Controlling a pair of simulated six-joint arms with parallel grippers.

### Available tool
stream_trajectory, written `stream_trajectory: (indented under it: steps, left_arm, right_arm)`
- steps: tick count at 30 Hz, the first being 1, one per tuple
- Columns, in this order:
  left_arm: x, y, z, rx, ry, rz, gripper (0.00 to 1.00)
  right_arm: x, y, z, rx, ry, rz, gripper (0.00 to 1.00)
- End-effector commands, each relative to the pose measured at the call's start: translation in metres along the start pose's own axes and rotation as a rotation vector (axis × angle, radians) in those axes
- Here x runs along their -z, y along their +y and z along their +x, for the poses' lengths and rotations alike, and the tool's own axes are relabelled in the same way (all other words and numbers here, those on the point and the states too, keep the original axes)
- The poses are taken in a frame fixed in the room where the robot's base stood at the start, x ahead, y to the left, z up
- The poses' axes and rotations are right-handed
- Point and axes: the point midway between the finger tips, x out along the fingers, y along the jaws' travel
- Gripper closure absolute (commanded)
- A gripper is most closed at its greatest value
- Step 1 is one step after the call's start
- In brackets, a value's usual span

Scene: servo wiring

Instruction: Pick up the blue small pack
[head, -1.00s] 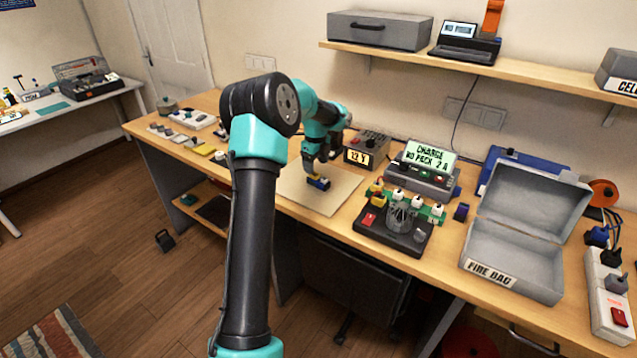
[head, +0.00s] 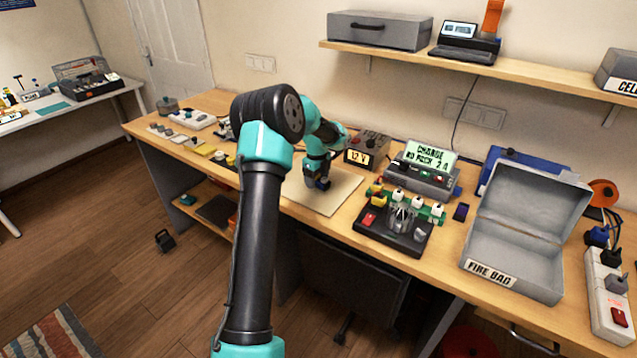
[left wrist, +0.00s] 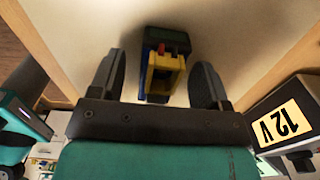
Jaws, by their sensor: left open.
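The blue small pack (head: 323,184) lies on the pale mat and is mostly hidden by my left gripper (head: 316,178) in the head view. In the left wrist view, the pack (left wrist: 149,42) is dark blue with a yellow connector on it and small red and dark pieces. My left gripper (left wrist: 158,75) is open, with one finger on each side of the pack and visible gaps beside both. I cannot tell how far above the mat the fingertips are. My right gripper is not in view.
The mat (head: 340,197) is otherwise clear. A 12 V supply (head: 367,150) stands close behind it to the right. A black board with switches (head: 395,235), a charger (head: 420,175) and an open grey fire bag box (head: 510,263) are further right. Small parts and a yellow block (head: 202,149) sit left.

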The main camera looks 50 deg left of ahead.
Motion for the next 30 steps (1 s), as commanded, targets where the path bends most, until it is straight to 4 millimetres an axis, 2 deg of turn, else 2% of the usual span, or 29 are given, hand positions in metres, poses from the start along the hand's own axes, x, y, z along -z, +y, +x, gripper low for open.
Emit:
stream_trajectory:
  steps: [14,30]
  left_arm:
    - [0.0001,-0.0002,0.0012,0.0,0.0,0.001,0.3]
    - [0.0001,-0.0002,0.0012,0.0,0.0,0.001,0.8]
  right_arm:
    - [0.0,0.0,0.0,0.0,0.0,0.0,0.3]
    - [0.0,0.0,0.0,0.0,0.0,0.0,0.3]
